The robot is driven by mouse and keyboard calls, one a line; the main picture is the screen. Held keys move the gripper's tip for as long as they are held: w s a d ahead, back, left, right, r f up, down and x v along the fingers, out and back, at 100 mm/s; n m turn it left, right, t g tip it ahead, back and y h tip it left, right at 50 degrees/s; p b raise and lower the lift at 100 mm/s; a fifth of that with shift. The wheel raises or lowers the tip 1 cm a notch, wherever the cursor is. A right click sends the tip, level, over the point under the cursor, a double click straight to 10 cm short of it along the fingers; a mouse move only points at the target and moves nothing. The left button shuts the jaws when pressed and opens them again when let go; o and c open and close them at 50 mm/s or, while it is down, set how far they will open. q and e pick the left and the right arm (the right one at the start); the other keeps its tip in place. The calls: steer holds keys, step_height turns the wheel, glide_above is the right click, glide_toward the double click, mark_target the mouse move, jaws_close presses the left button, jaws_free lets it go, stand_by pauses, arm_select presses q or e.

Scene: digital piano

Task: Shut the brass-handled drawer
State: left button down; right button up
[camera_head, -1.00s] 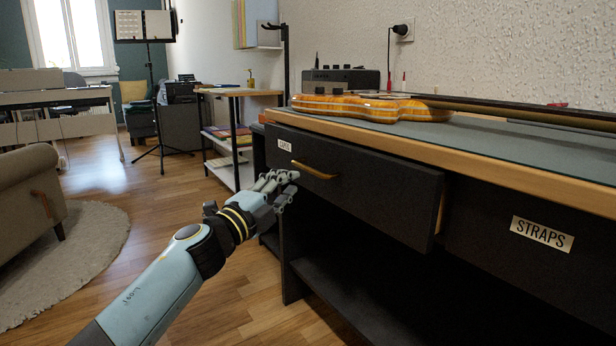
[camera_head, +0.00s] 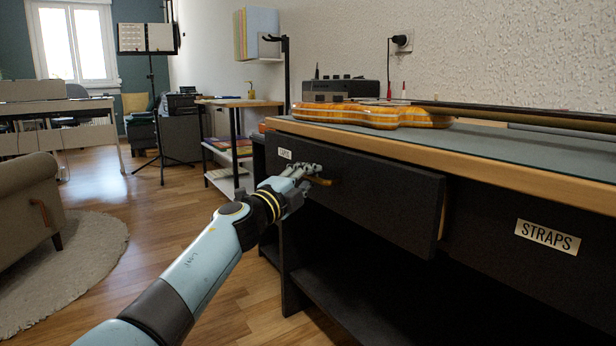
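The dark drawer (camera_head: 385,205) with the brass handle (camera_head: 319,181) stands a little out from the workbench front; its right side edge shows past the frame. A small white label sits at its upper left. My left gripper (camera_head: 304,174) is at the left end of the handle, in front of the drawer face, and covers part of the handle. Its fingers point toward the drawer. Whether they touch the handle or are closed around it I cannot tell. My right gripper is not in view.
The workbench top (camera_head: 480,148) holds an orange guitar-like body (camera_head: 370,115) and a dark amplifier-like box (camera_head: 335,90). A second front labelled STRAPS (camera_head: 547,237) is to the right. An open dark shelf lies below. Wooden floor (camera_head: 150,220) is clear to the left.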

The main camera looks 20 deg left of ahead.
mark_target(322, 175)
arm_select(q)
steer(key=shift+f, duration=0.1)
stand_by(0.3)
steer(key=w+d, duration=0.2)
steer(key=w, duration=0.1)
steer(key=shift+d+f+b, duration=0.1)
steer(key=shift+d+b, duration=0.25)
steer(key=shift+b, duration=0.05)
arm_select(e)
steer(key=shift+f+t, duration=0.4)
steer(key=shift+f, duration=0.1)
arm_select(q)
steer(key=shift+w, duration=0.1)
steer(key=c, duration=1.6)
jaws_free()
steer(key=shift+c, duration=0.2)
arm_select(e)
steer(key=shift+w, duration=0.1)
